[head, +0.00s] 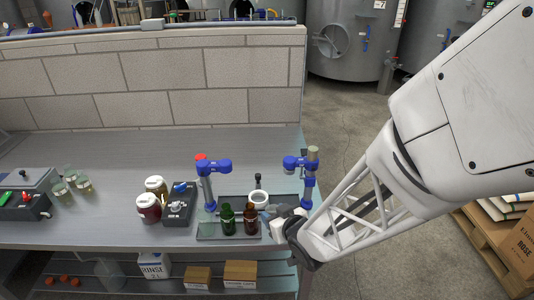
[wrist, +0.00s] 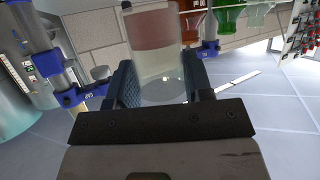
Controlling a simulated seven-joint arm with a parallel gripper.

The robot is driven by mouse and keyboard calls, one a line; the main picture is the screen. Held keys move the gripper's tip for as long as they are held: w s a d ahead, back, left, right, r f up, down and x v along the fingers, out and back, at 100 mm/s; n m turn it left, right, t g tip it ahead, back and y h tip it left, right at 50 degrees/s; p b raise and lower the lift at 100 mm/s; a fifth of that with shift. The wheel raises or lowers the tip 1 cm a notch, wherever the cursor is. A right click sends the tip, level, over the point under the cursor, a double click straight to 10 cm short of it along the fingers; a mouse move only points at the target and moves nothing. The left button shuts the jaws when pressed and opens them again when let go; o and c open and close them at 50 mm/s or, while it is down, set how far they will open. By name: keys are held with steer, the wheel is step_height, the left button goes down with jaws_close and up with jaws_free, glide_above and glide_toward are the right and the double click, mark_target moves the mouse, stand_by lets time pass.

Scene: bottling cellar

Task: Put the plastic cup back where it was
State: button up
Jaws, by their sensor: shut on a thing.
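The clear plastic cup (wrist: 160,68) is between the two fingers of my gripper (wrist: 161,88) in the wrist view. It looks see-through, with a reddish-brown band across its upper part in the picture. My gripper is shut on it. In the head view my gripper (head: 277,214) is at the right end of the bench, beside the brown bottle (head: 250,219). The cup is not clearly made out there. A white round-rimmed thing (head: 259,197) shows close to the fingers; I cannot tell whether it is the cup.
Left are two jars (head: 148,208) (head: 156,185), a dark switch box (head: 179,205) and several glasses (head: 70,180). The bench (head: 100,222) is clear front left.

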steer(key=shift+s, duration=0.1)
steer(key=s+d+f, duration=0.2)
steer(key=s+d, duration=0.2)
steer(key=s, duration=0.7)
steer(key=shift+y, duration=0.3)
steer(key=shift+w+g, duration=0.1)
steer(key=shift+g, duration=0.2)
steer(key=w+a, duration=0.1)
steer(key=w, duration=0.4)
steer(key=w+a+f, duration=0.1)
steer(key=w, duration=0.4)
steer(key=w+a, duration=0.1)
steer(key=w, duration=0.4)
steer(key=shift+w+a+f, duration=0.25)
steer(key=shift+w+a, duration=0.05)
steer(key=shift+f, duration=0.1)
steer(key=shift+f, duration=1.65)
steer(key=shift+f, duration=0.2)
